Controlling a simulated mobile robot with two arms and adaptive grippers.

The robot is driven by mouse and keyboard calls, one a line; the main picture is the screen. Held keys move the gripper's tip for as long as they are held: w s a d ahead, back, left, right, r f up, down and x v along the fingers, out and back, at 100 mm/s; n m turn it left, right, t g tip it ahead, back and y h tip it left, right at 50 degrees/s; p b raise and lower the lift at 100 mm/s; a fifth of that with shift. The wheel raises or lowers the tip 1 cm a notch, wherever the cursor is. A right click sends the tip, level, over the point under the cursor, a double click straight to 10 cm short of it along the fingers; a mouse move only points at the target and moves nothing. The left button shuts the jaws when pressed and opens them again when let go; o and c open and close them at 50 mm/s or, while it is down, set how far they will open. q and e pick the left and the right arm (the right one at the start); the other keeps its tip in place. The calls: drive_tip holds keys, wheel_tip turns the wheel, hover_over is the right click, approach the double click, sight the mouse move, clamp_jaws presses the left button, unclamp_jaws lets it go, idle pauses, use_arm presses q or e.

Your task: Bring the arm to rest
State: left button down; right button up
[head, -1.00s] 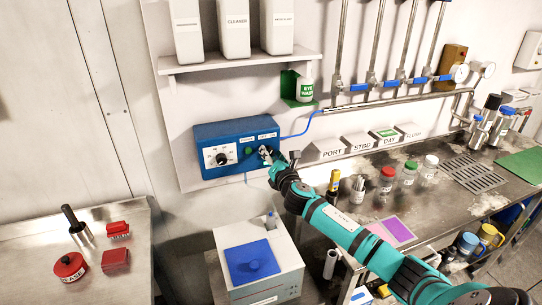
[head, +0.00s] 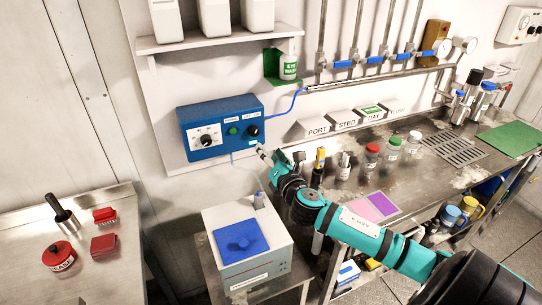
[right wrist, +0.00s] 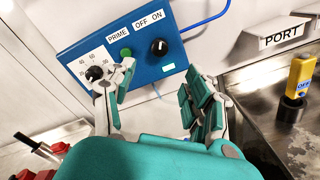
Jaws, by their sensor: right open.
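My right arm, teal and black, reaches in from the lower right in the head view. Its gripper (head: 263,151) is just below and right of the blue control box (head: 193,113), apart from it. In the right wrist view the gripper (right wrist: 163,100) has its two fingers spread, with nothing between them. The box carries a white dial, a green button (right wrist: 125,54) marked PRIME and a black OFF/ON knob (right wrist: 160,47). The knob also shows clear of the fingers in the head view (head: 253,130). My left gripper is not seen.
Below the gripper stands a white unit with a blue lid (head: 238,239). A steel table (head: 105,275) at left holds red items. Pipes with blue valves line the wall.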

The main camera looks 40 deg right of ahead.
drive_tip(key=shift+s+a, duration=0.1)
drive_tip(key=shift+s, duration=0.35)
